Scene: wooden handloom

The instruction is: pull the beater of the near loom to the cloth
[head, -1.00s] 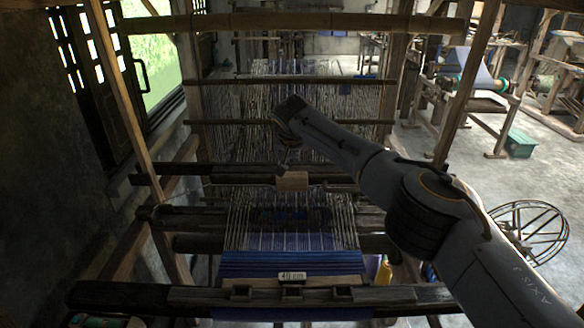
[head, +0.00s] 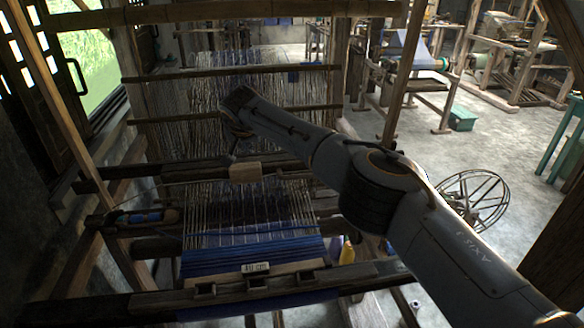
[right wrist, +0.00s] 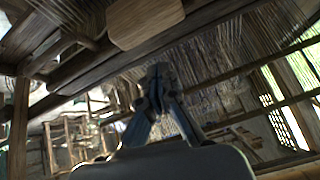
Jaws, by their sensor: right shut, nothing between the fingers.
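The near loom's blue cloth (head: 250,255) lies at the front, with a small label on it. Behind it, warp threads run back to the beater, a dark wooden crossbar with a pale wooden block (head: 245,172) at its middle. A gap with open warp shows between beater and cloth. My right gripper (head: 232,153) is small and dark in the head view, just behind and left of the block; contact cannot be told. In the right wrist view, the gripper (right wrist: 158,76) is shut and empty, with the pale block (right wrist: 145,22) above it. My left gripper is out of view.
The front beam (head: 120,305) crosses before the cloth. A slanted post (head: 60,110) stands left. A wire wheel (head: 472,200) and green box (head: 462,118) stand right on open floor.

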